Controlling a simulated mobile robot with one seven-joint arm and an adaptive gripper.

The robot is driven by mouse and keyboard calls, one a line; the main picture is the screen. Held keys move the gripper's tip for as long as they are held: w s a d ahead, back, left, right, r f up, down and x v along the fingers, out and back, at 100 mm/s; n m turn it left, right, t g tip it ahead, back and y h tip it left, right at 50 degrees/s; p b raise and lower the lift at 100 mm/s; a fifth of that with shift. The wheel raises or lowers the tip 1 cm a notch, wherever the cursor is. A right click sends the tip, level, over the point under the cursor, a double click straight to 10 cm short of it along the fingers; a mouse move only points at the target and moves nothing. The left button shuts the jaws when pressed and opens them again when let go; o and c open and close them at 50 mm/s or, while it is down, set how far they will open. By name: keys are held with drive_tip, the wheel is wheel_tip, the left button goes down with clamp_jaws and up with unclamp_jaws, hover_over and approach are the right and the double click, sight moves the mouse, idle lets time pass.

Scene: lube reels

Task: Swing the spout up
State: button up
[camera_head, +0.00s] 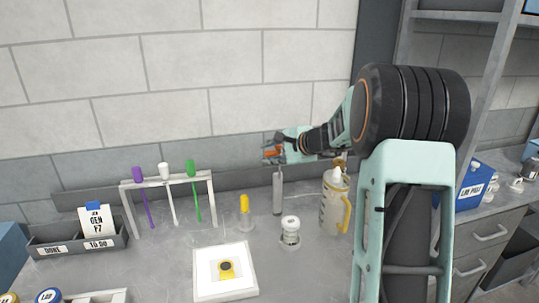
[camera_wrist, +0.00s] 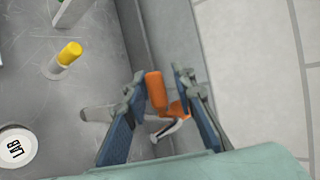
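An orange piece (camera_head: 272,153) shows at the top of an upright grey post (camera_head: 277,192) near the wall in the head view. In the wrist view the orange piece (camera_wrist: 156,92) stands between my fingertips, with a pale curved part (camera_wrist: 170,129) beside it. I take this to be the spout, but cannot be sure. My gripper (camera_wrist: 158,76) is open around it, with a visible gap at the right finger; contact on the left is unclear. My gripper (camera_head: 272,146) is small in the head view. The joint between post and orange piece is partly hidden by a finger.
A yellow-topped peg (camera_head: 244,206) and a rack frame (camera_head: 167,181) with coloured sticks stand left. A white tray (camera_head: 247,289) lies in front. The wall is close behind.

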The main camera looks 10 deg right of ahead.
drive_tip(key=shift+o, duration=0.5)
drive_tip(key=shift+f, duration=0.15)
drive_tip(key=v, duration=1.2)
drive_tip(key=shift+d, duration=0.1)
